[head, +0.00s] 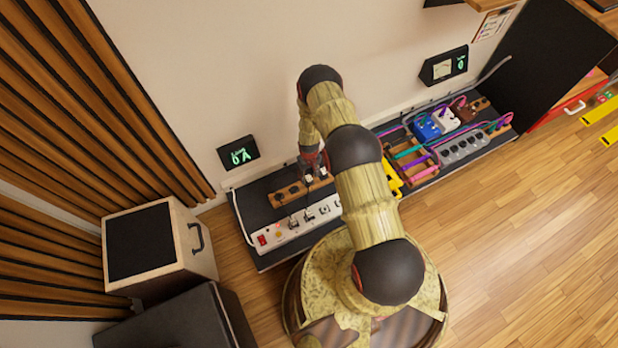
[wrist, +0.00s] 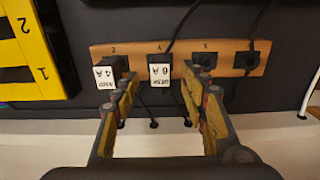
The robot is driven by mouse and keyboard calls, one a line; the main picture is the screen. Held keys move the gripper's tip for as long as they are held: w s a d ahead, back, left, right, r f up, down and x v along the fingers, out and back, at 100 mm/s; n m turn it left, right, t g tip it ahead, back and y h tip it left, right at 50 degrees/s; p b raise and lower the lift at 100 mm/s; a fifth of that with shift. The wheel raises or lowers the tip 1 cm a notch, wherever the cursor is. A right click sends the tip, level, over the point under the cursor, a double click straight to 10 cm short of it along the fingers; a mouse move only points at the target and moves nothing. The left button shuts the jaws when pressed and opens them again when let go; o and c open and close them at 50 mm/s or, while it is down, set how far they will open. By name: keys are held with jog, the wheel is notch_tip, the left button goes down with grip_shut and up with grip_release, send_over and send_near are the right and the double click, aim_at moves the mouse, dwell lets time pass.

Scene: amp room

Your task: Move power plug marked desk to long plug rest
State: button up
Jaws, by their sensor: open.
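A dark plug with a white tag that appears to read DESK, 6 A, upside down (wrist: 159,72), sits at the wooden plug rest (wrist: 134,50) in the wrist view. Its tag also shows in the head view (head: 309,179). My gripper (wrist: 160,76) is open, its fingers on either side of this plug; contact cannot be told. A second white-tagged plug (wrist: 106,76), marked 4 A, is just left of the left finger. Two black plugs with cables sit to the right on the same rest. In the head view my gripper (head: 311,163) is over the rest (head: 284,197).
A white power strip (head: 295,227) with a red switch lies in front of the rest. A yellow numbered block (wrist: 36,50) is beside the rest. A small display (head: 238,153) stands by the wall. Pedals and colored cables (head: 428,127) fill the board farther right.

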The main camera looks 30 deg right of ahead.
notch_tip(320, 180, up, 8)
jog(key=shift+r, duration=0.2)
dwell(0.8)
jog(key=s+a+r+m+g, duration=0.1)
jog(key=s+a+r+g, duration=0.2)
jog(key=s, duration=0.7)
jog(key=s+a+r+p, duration=0.1)
jog(key=s+r, duration=0.1)
jog(key=r, duration=1.7)
jog(key=s+a+r+p, duration=0.1)
jog(key=a+r, duration=0.1)
jog(key=r, duration=1.6)
jog(key=s+a+r+t+p, duration=0.1)
jog(key=s+r+t, duration=0.2)
jog(key=r, duration=0.8)
jog(key=s+a+r+t+p, duration=0.2)
jog(key=s+r, duration=0.3)
jog(key=r, duration=0.7)
jog(key=s+a+r+n+t+p, duration=0.1)
jog(key=s+r, duration=0.4)
jog(key=r, duration=0.6)
jog(key=a+t+p, duration=0.1)
jog(key=t, duration=0.1)
jog(key=shift+a+r+t, duration=0.15)
jog(key=shift+r+t, duration=0.05)
jog(key=shift+t, duration=0.1)
